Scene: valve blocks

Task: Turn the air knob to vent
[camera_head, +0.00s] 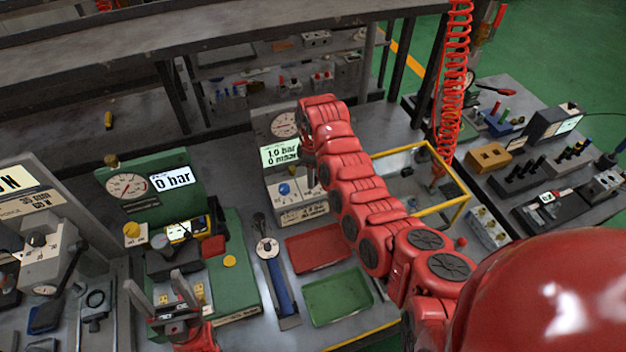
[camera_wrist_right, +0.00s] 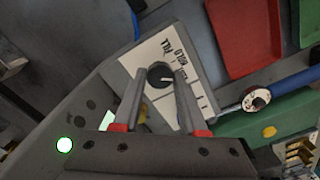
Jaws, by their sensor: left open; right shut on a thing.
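The air unit (camera_head: 270,176) is a grey block with a round gauge and a display (camera_head: 280,155) reading 1.0 bar and 0 mbar. In the right wrist view, a dark round knob (camera_wrist_right: 159,75) with a light pointer mark sits on a white label plate (camera_wrist_right: 190,62). FILL and HOLD can be made out; the other lettering is partly covered by a finger. My right gripper (camera_wrist_right: 161,80) is shut on the knob, one finger on each side. In the head view its fingers are mostly hidden at the unit. My left gripper (camera_head: 158,290) is open and empty at the lower left.
A red tray (camera_head: 316,248) and a green tray (camera_head: 338,297) lie in front of the unit. A blue-handled tool (camera_head: 280,285) lies left of them. A green station (camera_head: 150,200) reading 0 bar stands left. A yellow frame (camera_head: 445,160) stands right of my arm.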

